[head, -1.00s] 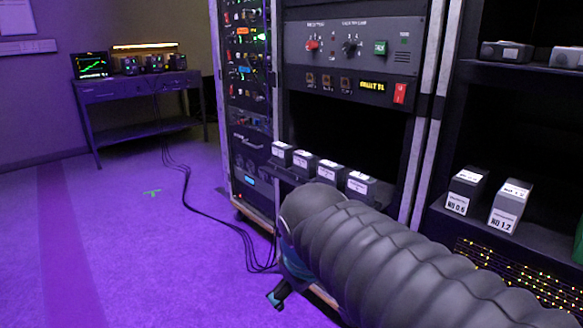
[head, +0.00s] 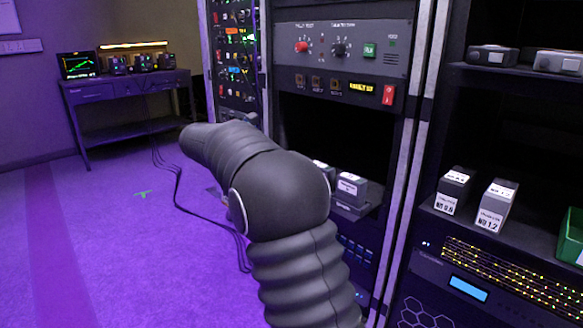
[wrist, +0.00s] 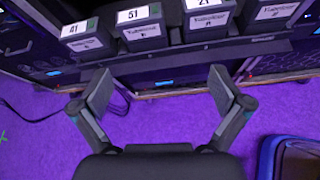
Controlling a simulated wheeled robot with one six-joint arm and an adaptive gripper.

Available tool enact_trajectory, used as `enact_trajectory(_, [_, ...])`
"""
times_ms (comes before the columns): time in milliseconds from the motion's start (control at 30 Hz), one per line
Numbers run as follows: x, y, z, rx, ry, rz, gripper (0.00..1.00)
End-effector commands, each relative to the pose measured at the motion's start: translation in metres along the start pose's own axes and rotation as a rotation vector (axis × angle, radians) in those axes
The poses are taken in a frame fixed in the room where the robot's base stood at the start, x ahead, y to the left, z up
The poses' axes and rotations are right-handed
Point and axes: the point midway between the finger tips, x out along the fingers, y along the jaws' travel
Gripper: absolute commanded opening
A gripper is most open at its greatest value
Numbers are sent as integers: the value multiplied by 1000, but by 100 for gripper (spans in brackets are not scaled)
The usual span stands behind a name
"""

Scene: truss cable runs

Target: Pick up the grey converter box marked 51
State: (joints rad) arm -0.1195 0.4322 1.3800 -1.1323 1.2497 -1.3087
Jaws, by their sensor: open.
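The grey converter box marked 51 (wrist: 141,28) stands in a row of similar boxes on a rack shelf, at the upper left of the wrist view. Its white labels face me. My gripper (wrist: 160,88) is open and empty, its two fingers spread wide. The fingers show below the row in the wrist view, apart from every box, with box 51 above and slightly left of the gap's middle. In the head view my arm covers the left part of the row, and I cannot make out box 51 there.
A box marked 41 (wrist: 84,40) stands left of box 51, and one marked 21 (wrist: 207,20) stands right. Other boxes (head: 455,190) sit on the right rack's shelf near a green bin (head: 571,240). A workbench (head: 120,95) stands far left. Black cables (head: 178,200) lie on the purple floor.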

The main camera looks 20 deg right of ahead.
Motion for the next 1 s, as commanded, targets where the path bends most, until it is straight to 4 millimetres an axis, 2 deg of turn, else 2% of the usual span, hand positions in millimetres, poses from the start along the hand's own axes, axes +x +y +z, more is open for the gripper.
enact_trajectory(33, [4, 11, -2, -44, -27, 0, 100])
enact_trajectory(100, [8, 21, -3, -92, -58, -2, 100])
enact_trajectory(233, [13, 31, -4, -140, -90, -3, 100])
enact_trajectory(367, [27, 32, -3, -151, -96, -6, 100])
enact_trajectory(700, [84, 32, 3, -149, -95, -5, 100])
enact_trajectory(1000, [101, 32, 5, -148, -94, -3, 100])
